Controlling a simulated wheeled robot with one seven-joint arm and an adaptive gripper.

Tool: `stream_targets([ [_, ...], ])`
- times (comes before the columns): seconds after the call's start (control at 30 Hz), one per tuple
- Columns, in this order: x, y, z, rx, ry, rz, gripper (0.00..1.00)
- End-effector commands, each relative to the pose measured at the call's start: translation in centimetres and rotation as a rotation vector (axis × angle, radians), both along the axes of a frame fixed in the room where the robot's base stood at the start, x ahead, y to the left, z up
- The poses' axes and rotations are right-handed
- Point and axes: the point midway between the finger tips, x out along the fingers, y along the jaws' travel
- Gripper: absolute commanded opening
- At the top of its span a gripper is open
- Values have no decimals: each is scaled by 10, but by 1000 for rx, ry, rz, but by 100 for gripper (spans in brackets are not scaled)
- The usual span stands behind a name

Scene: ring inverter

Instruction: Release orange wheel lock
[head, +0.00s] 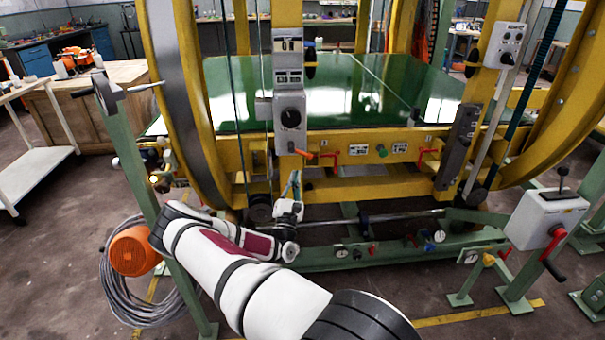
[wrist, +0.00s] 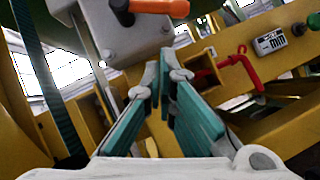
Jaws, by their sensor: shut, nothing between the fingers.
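An orange handle (head: 303,154) sticks out at the foot of a grey control box (head: 290,120) on the yellow ring frame. In the wrist view the orange handle (wrist: 150,6) is at the top edge, partly cut off, with a dark end on its left. My gripper (head: 293,180) is just below the handle in the head view, pointing up towards the frame. In the wrist view my gripper (wrist: 165,68) has teal finger pads that come together at the tips, with nothing between them. The fingertips are apart from the handle.
A red bent lever (wrist: 240,65) is right of the fingers, on the yellow beam (head: 360,150). A green lower rail (head: 400,252) with gauges runs below. A grey box with a red crank (head: 548,215) stands at the right. An orange motor (head: 133,251) and coiled cable are left.

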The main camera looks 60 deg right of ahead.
Motion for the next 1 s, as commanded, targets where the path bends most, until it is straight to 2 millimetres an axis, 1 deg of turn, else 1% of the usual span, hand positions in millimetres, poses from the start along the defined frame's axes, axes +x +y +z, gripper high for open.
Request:
stream_targets([
  [0.03, -5, 7, -3, 0, 4, -1, 0],
  [0.3, -22, 45, -26, -1, 5, 0, 0],
  [0.5, -31, 67, -39, -2, 3, -1, 0],
  [0.7, -35, 73, -43, -2, 2, -2, 0],
  [1.0, -35, 74, -43, -2, 1, -2, 0],
])
